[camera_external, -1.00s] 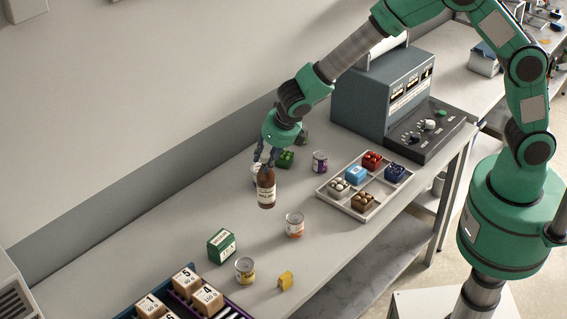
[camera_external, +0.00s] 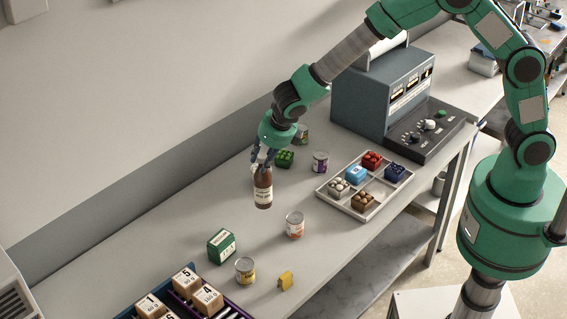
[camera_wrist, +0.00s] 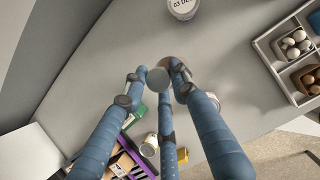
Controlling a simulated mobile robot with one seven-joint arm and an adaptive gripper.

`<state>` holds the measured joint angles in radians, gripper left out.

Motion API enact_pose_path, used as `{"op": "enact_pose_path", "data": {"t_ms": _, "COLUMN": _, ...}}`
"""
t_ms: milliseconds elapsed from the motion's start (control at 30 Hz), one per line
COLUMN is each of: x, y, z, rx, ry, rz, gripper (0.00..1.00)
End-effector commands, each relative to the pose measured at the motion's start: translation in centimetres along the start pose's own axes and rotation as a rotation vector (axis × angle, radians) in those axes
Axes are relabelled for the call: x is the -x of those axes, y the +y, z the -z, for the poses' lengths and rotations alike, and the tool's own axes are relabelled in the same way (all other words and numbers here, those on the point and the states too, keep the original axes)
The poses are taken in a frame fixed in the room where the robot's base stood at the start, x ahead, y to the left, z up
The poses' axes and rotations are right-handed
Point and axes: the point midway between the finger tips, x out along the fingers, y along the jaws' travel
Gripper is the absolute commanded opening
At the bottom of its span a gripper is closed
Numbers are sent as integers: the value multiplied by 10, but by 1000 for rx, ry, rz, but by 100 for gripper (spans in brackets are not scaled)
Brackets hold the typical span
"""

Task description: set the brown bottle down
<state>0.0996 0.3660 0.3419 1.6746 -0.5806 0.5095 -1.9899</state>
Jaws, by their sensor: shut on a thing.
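The brown bottle (camera_external: 263,190) has a pale label and stands about upright in the outside view, over the middle of the grey bench. My gripper (camera_external: 262,163) is shut on its neck from above. In the wrist view, the round bottle top (camera_wrist: 158,79) shows between the blue fingers of my gripper (camera_wrist: 160,82), with a little brown of the body beside it. I cannot tell whether the bottle's base touches the bench.
An orange-labelled can (camera_external: 295,226) stands in front and right of the bottle. A divided tray (camera_external: 325,190) lies to the right. A green box (camera_external: 221,246), yellow-labelled can (camera_external: 245,270) and yellow piece (camera_external: 286,281) lie nearer the front. Bare bench (camera_external: 185,228) shows left of the bottle.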

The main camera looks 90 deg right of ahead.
Motion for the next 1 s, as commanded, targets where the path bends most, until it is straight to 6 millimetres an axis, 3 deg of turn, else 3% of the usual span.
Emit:
{"op": "enact_pose_path", "data": {"t_ms": 700, "x": -40, "y": 56, "z": -74, "rx": 0, "ry": -3, "rz": -2, "gripper": 0}}
{"op": "enact_pose_path", "data": {"t_ms": 1000, "x": -52, "y": 73, "z": -95, "rx": 0, "ry": -3, "rz": -2, "gripper": 0}}
